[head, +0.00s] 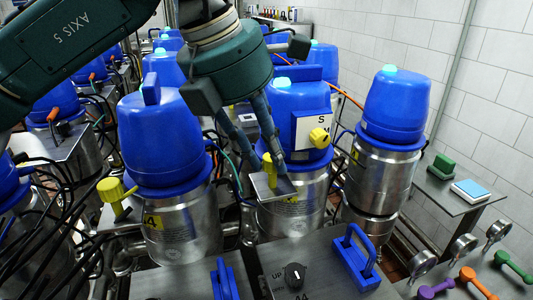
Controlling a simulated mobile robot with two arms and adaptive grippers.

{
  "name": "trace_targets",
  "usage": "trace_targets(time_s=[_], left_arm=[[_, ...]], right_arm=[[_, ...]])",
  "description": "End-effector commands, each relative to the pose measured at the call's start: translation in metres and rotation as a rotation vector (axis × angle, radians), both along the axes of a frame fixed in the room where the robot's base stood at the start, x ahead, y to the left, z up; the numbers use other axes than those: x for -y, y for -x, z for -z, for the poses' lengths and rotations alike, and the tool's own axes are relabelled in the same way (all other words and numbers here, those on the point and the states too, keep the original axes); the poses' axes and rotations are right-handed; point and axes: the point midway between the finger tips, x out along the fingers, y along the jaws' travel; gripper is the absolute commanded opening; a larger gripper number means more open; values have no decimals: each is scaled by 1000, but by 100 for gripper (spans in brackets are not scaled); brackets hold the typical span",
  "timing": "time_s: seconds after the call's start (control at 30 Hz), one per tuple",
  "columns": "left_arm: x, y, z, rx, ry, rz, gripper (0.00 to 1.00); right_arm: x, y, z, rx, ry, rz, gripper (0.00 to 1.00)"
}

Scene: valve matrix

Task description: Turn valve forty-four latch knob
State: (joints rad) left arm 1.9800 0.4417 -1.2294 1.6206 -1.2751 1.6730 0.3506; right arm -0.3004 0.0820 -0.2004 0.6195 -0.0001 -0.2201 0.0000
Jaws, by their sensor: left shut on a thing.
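My left gripper (272,160) reaches down from the top and is shut on a yellow knob (270,173). Another yellow knob (115,196) sticks out at that valve's left side. The front panel has a black knob (294,274) marked UP and OPEN, with a partly cut-off 44 below. The fingers partly hide the held knob. My right gripper is not in view.
Blue handles (355,258) rise from the front panel. Black cables hang at left. A side table (449,192) and coloured levers (477,282) are at right.

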Motion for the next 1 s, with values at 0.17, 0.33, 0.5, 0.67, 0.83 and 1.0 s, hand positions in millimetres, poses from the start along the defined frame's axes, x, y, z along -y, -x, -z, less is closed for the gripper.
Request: trace_targets(time_s=[0.17,0.33,0.5,0.67,0.83,1.0], left_arm=[[2,-3,-8,9,16,165,1],[2,-4,-8,9,15,325,1],[2,-4,-9,10,14,473,1],[2,-4,-8,10,14,588,0],[3,-4,-8,11,13,679,0],[2,-4,-7,11,13,733,0]], right_arm=[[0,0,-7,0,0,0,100],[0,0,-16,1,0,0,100],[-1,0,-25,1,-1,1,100],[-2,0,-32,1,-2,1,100],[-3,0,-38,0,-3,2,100],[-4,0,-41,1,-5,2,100]])
